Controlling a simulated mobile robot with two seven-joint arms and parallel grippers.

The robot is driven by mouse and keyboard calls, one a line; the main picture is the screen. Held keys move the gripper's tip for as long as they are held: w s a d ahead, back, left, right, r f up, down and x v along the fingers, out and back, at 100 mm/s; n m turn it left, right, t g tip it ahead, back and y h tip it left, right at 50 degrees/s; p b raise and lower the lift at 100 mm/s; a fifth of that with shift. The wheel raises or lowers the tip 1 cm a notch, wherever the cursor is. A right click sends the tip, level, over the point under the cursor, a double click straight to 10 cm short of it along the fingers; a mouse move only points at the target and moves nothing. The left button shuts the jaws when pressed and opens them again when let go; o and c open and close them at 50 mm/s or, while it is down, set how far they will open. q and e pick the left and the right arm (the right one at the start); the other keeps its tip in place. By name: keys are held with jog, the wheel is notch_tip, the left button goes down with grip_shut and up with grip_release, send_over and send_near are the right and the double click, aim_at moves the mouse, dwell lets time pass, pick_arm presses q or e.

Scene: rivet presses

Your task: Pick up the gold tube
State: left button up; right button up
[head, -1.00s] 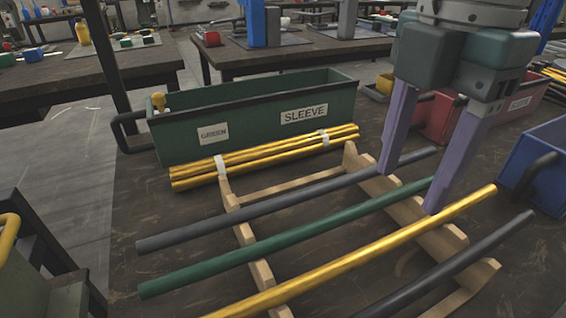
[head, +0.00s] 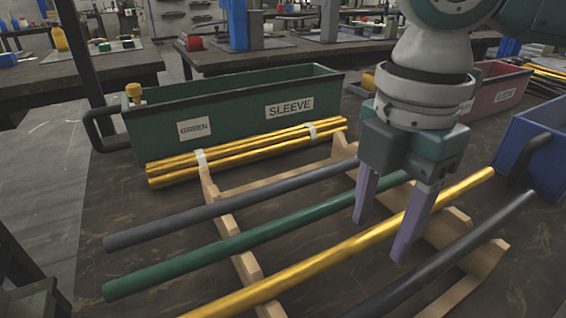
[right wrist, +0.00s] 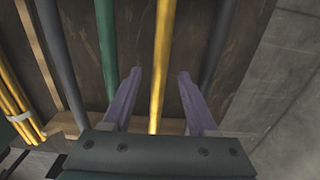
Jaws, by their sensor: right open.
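The gold tube (head: 290,277) lies across a wooden rack (head: 245,262), between a green tube (head: 200,256) and a dark grey tube (head: 440,256). My right gripper (head: 380,238) is open over the rack with its purple fingers pointing down. One finger shows on each side of the gold tube. In the right wrist view the gold tube (right wrist: 161,60) runs between the two spread fingers (right wrist: 158,74), apart from both. A taped bundle of gold tubes (head: 240,152) lies behind the rack. My left gripper is not in view.
Behind the bundle stands a green bin (head: 235,108) labelled GREEN and SLEEVE. A blue bin (head: 540,140) and a red bin (head: 495,95) stand to the right. Another dark grey tube (head: 230,203) lies at the rack's far side.

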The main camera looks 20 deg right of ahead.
jog(key=shift+c, duration=0.4)
grip_shut()
jog(key=shift+r, duration=0.1)
